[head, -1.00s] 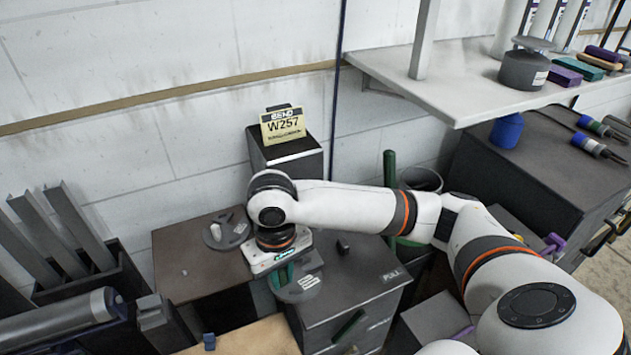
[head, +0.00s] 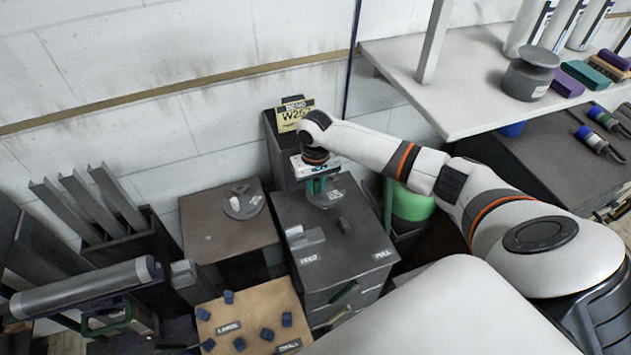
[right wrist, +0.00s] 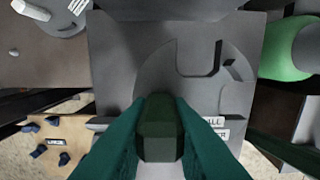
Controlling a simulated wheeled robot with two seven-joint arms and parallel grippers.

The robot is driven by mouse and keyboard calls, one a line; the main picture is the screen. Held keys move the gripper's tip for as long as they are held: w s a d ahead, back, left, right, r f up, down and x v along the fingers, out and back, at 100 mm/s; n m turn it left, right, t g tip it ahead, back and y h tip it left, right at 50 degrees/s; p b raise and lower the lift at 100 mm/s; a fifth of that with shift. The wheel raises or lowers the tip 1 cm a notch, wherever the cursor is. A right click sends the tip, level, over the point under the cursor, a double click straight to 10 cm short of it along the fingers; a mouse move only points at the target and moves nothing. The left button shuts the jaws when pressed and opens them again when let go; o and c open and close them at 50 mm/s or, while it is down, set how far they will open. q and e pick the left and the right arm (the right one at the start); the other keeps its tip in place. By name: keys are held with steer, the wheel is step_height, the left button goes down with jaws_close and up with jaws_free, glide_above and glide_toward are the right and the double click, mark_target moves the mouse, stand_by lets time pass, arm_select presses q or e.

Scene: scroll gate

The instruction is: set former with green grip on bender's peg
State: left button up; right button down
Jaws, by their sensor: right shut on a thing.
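My right gripper (head: 316,186) is shut on the green grip of a grey, disc-shaped former (head: 325,198). The right wrist view shows the teal fingers closed on the dark green grip (right wrist: 160,128), with the grey former (right wrist: 150,82) beyond it. The former is over the back part of the top of the dark bender (head: 310,262); whether it touches the top is unclear. A small dark upright piece (head: 344,225), perhaps the peg, shows on the bender top in front and right of the former. My left gripper is not in view.
Another former (head: 244,206) with a whitish grip lies on the brown table (head: 208,238) left of the bender. A yellow W257 sign (head: 294,115) stands behind. A green container (head: 411,205) is at right. A tan board (head: 232,308) with several blue pieces is in front.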

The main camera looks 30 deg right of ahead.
mark_target(316, 193)
steer(key=shift+f+b, duration=2.15)
steer(key=shift+b, duration=0.5)
steer(key=shift+f, duration=1.05)
steer(key=shift+p, duration=0.4)
steer(key=shift+f, duration=0.2)
steer(key=c, duration=1.2)
jaws_free()
steer(key=shift+c, duration=0.2)
steer(key=shift+a, duration=0.1)
steer(key=shift+s+f, duration=0.1)
